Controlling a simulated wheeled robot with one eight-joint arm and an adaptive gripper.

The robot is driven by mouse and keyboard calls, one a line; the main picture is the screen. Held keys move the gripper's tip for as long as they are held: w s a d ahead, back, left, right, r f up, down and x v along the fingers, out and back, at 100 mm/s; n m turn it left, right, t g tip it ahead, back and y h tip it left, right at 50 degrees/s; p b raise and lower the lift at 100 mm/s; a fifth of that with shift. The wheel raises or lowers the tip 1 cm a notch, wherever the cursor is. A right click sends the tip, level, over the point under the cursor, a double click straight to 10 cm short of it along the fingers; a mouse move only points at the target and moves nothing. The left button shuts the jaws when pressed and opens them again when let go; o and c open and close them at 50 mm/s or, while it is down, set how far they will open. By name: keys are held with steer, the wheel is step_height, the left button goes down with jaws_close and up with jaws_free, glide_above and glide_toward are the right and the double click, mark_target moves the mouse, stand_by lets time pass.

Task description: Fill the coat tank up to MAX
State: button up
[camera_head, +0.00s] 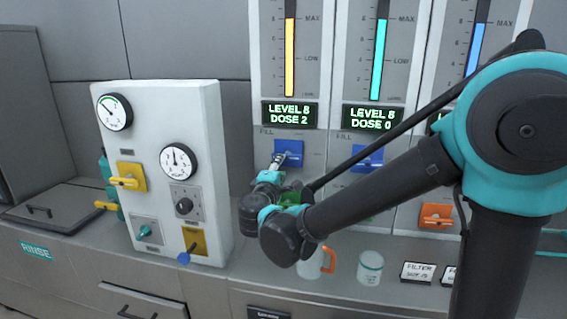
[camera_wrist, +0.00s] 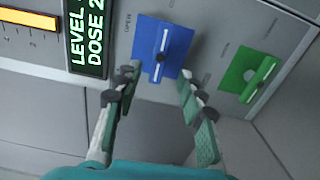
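The left tank gauge (camera_head: 290,60) has a yellow column whose top is about at its MAX mark. Its display (camera_head: 289,114) reads LEVEL 8, DOSE 2; part of it shows in the wrist view (camera_wrist: 90,35). I cannot read which tank is the coat tank.
The middle gauge (camera_head: 378,65) is teal, near MAX, its display (camera_head: 373,117) reading LEVEL 8, DOSE 0. A blue gauge (camera_head: 474,50) stands at right. A white control box (camera_head: 150,110) with dials stands left. A mug (camera_head: 312,264) and cup (camera_head: 370,268) sit on the counter below my arm.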

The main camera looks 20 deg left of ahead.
steer(key=shift+s+d, duration=0.1)
steer(key=shift+s, duration=1.45)
